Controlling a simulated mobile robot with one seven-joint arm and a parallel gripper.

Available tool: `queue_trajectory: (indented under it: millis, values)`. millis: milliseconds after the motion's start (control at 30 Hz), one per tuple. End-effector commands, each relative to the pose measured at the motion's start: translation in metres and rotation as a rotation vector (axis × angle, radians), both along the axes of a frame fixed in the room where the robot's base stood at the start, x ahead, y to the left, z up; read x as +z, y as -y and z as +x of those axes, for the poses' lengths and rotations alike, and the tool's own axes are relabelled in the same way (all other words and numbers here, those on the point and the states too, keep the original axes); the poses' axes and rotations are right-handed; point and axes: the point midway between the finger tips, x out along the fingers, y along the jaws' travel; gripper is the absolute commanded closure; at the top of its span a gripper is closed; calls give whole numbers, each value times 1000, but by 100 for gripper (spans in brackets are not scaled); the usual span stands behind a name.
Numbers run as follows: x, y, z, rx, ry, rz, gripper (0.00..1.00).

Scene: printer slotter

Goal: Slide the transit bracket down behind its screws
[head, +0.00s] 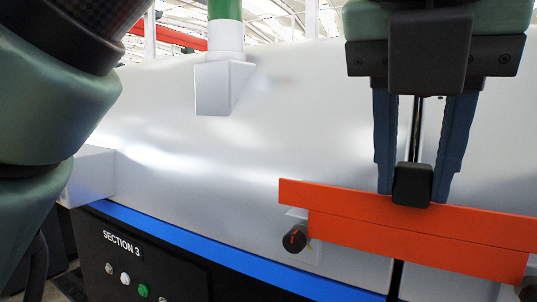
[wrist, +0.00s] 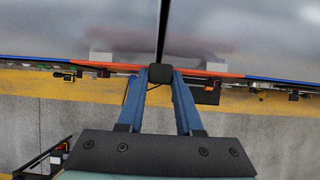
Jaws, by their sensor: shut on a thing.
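The transit bracket (head: 400,230) is a long orange bar in front of the white machine panel, tilted down to the right in the head view. A black block (head: 413,184) is on its top edge at the middle. My gripper (head: 414,190) points down with its blue fingers shut on this block, one on each side. In the wrist view the bracket (wrist: 212,73) is a thin orange strip, with the fingers (wrist: 160,75) at the black block. One black screw knob (head: 295,238) with a red mark is at the bracket's left end; another knob (head: 528,290) is partly cut off at lower right.
The white panel (head: 230,150) fills the background, with a blue strip (head: 230,255) along its lower edge. Below is a black front marked SECTION 3 (head: 121,243) with several buttons. A white box with a green post (head: 222,80) juts out above.

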Motion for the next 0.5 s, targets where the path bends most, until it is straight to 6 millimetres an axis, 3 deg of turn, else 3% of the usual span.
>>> queue_trajectory:
  millis: [500]
  values:
    - [-11,0,0,0,0,-1,100]
